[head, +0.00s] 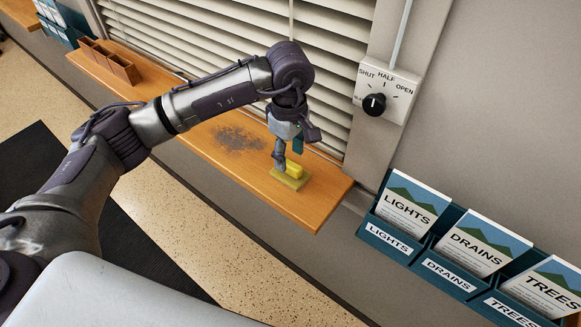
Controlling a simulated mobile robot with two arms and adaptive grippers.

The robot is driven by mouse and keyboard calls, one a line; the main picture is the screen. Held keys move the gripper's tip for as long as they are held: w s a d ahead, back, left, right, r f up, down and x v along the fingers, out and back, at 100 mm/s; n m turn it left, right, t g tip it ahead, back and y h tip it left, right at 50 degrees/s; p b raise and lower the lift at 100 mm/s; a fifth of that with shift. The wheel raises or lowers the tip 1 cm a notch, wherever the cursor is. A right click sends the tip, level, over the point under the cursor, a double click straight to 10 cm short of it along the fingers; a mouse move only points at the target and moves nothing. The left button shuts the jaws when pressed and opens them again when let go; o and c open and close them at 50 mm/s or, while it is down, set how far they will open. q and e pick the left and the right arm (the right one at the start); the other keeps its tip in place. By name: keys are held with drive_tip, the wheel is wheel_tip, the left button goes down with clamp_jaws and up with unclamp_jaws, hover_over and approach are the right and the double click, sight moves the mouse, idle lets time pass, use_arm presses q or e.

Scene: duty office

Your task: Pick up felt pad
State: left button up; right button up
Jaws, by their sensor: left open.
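The felt pad (288,182) looks like a flat olive-yellow slab with a brighter yellow block on top. It lies on the wooden sill near the sill's right end. My left gripper (287,158) points down just above and at the left of the yellow block, with its jaws open. One dark finger reaches down close beside the block; I cannot tell whether it touches. The gripper hides a little of the pad's far left side. My right gripper is out of view.
The wooden sill (190,137) carries a dark smudge (238,138) and a brown divided holder (108,62). Slatted blinds (225,38) stand close behind. A wall dial (374,104) and a teal leaflet rack (417,258) are at the right. The sill right of the pad is clear.

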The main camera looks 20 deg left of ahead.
sight(290, 163)
use_arm(q)
wheel_tip(290, 163, down, 4)
drive_tip(key=shift+w+d+r+p, duration=0.1)
drive_tip(key=shift+r+p, duration=0.15)
drive_tip(key=shift+p, duration=0.8)
drive_tip(key=shift+f, duration=0.45)
clamp_jaws()
